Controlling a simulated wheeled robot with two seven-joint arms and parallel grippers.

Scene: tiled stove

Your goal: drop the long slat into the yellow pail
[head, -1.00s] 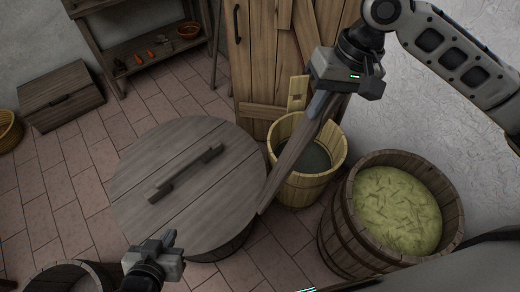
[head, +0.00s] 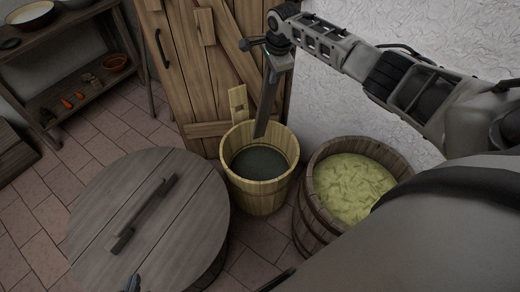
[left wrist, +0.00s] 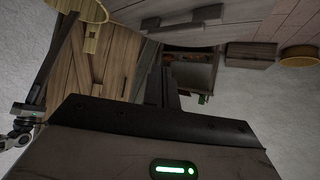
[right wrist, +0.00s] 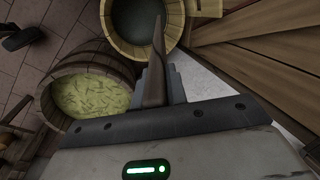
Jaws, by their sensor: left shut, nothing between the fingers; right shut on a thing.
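The yellow pail (head: 257,199) is a pale wooden bucket on the floor with dark contents and one tall stave. It also shows in the left wrist view (left wrist: 91,10) and right wrist view (right wrist: 120,40). My right gripper (head: 278,58) is shut on the long slat (head: 266,103), a dark narrow board. The slat hangs steeply, its lower end overlapping the pail's opening; I cannot tell if it is below the rim. The right wrist view shows the slat (right wrist: 155,75) reaching toward the pail. My left gripper (head: 133,284) is shut and empty at the lower edge.
A barrel of yellowish-green shreds (head: 350,188) stands right of the pail. A large round lidded tub (head: 160,225) stands to its left. A plank door (head: 190,80) is behind the pail. A shelf (head: 70,65) with small items stands at the upper left.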

